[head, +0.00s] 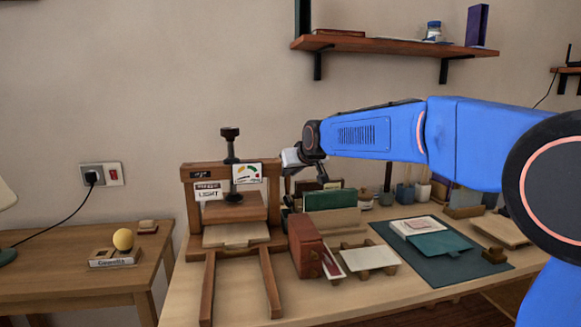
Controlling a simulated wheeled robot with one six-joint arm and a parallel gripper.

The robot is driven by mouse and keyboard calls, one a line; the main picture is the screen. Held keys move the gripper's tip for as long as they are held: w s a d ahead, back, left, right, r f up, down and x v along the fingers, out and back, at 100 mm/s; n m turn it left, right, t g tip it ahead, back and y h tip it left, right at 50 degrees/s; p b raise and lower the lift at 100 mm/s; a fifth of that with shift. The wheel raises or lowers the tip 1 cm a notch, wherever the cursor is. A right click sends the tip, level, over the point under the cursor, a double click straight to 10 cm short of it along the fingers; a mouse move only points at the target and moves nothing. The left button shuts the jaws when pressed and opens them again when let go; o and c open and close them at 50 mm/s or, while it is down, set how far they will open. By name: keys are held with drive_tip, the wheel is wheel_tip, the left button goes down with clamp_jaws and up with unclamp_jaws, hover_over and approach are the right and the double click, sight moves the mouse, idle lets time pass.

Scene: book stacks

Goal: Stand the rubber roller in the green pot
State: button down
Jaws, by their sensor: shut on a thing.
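My gripper (320,174) is over the back of the workbench, just right of the wooden press and above the upright green book. It is small and dark in the head view. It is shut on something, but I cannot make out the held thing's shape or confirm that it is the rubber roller. Several small pots stand in a row at the back of the bench, to the right of my gripper. A dark greenish pot (387,198) is at the left of this row and may be the green pot. I recognise no roller elsewhere.
The wooden press (233,205) stands left of my gripper. A red-brown box (305,245) and an upright green book (330,199) are below it. A dark mat (455,272) with books lies at right. A shelf (395,46) hangs above my arm.

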sight(289, 191)
drive_tip(key=shift+f, duration=3.3)
drive_tip(key=c, duration=1.6)
unclamp_jaws()
drive_tip(key=v, duration=1.7)
drive_tip(key=shift+s+d, duration=0.15)
